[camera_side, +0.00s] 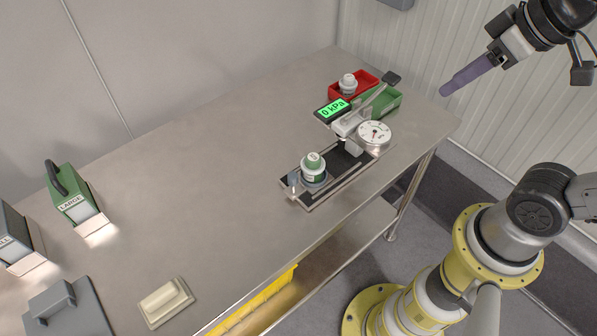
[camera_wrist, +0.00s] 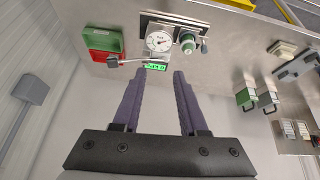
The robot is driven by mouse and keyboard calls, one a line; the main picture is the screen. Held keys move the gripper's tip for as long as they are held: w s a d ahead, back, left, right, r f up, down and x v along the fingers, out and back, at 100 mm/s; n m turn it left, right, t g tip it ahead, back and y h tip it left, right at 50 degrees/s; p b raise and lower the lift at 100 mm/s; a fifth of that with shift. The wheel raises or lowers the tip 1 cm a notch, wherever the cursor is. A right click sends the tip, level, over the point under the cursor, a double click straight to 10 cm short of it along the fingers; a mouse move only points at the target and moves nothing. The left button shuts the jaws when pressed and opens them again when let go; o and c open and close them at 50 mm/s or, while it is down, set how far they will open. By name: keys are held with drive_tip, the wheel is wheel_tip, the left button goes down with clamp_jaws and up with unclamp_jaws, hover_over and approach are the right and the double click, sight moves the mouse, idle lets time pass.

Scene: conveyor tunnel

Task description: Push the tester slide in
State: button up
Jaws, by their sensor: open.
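The tester (camera_side: 346,126) stands near the right end of the table, with a lever, a round dial (camera_side: 374,133) and a green display (camera_side: 334,109) reading 0 kPa. Its slide (camera_side: 314,187) is at the left end of the dark track (camera_side: 346,160), away from the press head. A green-and-white jar (camera_side: 313,166) stands upright on the slide. A small grey knob (camera_side: 294,179) is at the slide's outer end; the knob also shows in the wrist view (camera_wrist: 205,47). My gripper (camera_wrist: 160,74) is open and empty, high above and to the right of the tester in the side view.
The LARGE green unit (camera_side: 73,188), a grey unit (camera_side: 15,238) and a cream block (camera_side: 166,301) stand at left. The middle table is clear.

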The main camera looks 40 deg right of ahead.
drive_tip(key=w+a+r+n+g, duration=0.1)
drive_tip(key=w+a+n, duration=0.15)
drive_tip(key=w, duration=0.65)
drive_tip(key=n+g, duration=0.3)
drive_tip(key=g, duration=0.2)
hover_over(293, 175)
wheel_tip(293, 175, down, 15)
wheel_tip(293, 175, down, 14)
drive_tip(key=shift+r, duration=0.25)
clamp_jaws()
